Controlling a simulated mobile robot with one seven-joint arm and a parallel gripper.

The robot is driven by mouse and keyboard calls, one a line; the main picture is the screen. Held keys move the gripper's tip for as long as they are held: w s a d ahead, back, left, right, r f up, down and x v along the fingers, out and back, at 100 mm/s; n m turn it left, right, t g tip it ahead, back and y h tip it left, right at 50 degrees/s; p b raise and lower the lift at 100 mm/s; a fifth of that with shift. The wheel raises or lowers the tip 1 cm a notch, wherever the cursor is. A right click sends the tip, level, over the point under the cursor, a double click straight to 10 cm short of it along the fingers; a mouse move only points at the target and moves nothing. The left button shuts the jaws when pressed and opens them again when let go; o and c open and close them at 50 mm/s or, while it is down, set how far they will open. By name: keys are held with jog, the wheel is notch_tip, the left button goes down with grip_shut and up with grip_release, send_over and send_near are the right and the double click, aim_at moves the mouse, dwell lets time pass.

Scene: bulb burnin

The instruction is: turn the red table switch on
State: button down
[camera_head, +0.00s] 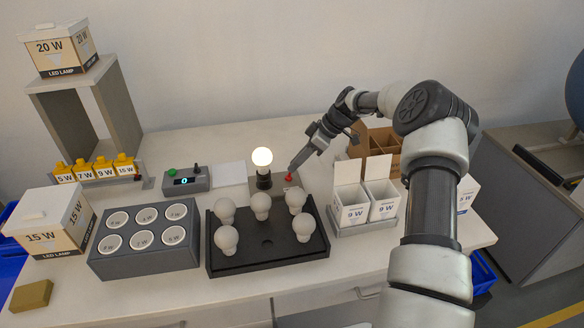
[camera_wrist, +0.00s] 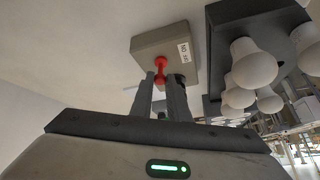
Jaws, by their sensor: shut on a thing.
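The red table switch (camera_head: 289,177) is a red lever on a small grey box beside a bulb holder. It also shows in the wrist view (camera_wrist: 159,64), on the grey box (camera_wrist: 175,42) with a white label. My gripper (camera_head: 294,167) reaches down to the switch from the right. In the wrist view my gripper (camera_wrist: 161,82) has its two fingers closed around the lower end of the red lever. A lit bulb (camera_head: 262,157) glows in the dark holder (camera_head: 264,180) just left of the switch.
A black tray (camera_head: 268,262) with several white bulbs stands in front of the switch. Two open white boxes (camera_head: 366,200) stand right of it, below my arm. A grey device with a display (camera_head: 187,180) and a grey block with round sockets (camera_head: 145,265) are left.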

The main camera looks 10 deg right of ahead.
jog(key=shift+d+f+y+b, duration=0.3)
jog(key=shift+d+y+b, duration=0.25)
jog(key=shift+y+b, duration=0.45)
jog(key=c, duration=1.7)
grip_release()
notch_tip(320, 180, up, 10)
jog(key=shift+r, duration=0.1)
